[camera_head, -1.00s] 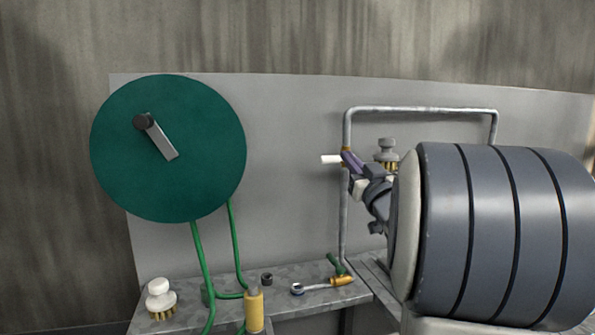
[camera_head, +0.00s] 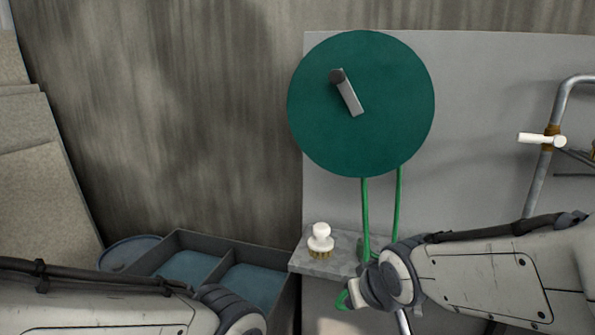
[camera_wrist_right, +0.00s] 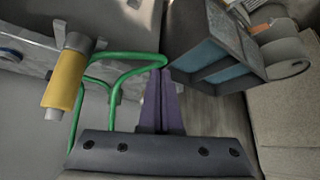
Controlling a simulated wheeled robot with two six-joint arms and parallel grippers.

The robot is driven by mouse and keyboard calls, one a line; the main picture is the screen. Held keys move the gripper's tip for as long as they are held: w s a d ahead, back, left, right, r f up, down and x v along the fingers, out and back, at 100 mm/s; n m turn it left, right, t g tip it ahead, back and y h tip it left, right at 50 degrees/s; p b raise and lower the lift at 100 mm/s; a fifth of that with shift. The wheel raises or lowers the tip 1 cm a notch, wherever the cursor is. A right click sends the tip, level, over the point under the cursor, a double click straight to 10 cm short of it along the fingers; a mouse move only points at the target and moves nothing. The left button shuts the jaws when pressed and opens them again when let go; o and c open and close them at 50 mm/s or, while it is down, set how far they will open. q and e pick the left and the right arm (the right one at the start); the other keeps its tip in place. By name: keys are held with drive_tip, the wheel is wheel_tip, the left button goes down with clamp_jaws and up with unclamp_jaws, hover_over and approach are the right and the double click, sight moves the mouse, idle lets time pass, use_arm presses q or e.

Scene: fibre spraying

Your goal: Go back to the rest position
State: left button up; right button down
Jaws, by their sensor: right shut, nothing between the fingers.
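My right arm (camera_head: 480,275) reaches in from the right in the head view, low and in front of the small shelf. Its fingers cannot be made out there. In the right wrist view my right gripper (camera_wrist_right: 160,75) has its purple fingers shut together with nothing between them. The green hose (camera_wrist_right: 120,58) passes close beside the fingertips; I cannot tell whether it touches them. My left arm (camera_head: 100,310) lies along the bottom left of the head view, and its gripper is out of the frame.
A green hose reel (camera_head: 400,110) hangs on the grey panel. A white-knobbed brush (camera_head: 320,240) stands on the shelf. A divided grey bin (camera_head: 235,241) is at lower left. A white valve handle (camera_head: 540,139) sits on the pipe. The wrist view shows a yellow cylinder (camera_wrist_right: 63,80).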

drive_tip(key=s+a+f+n+g, duration=0.2)
drive_tip(key=s+a+f+g, duration=0.1)
drive_tip(key=s, duration=0.7)
drive_tip(key=s+a+f+n+g, duration=0.2)
drive_tip(key=s+a+n+g, duration=0.15)
drive_tip(key=s, duration=0.55)
wheel_tip(320, 180, up, 13)
drive_tip(key=p, duration=1.3)
drive_tip(key=shift+s+d+r+m+p, duration=0.15)
drive_tip(key=shift+s+d+m+p, duration=0.05)
drive_tip(key=shift+d+m+p, duration=0.2)
drive_tip(key=shift+g, duration=0.25)
drive_tip(key=shift+d, duration=0.1)
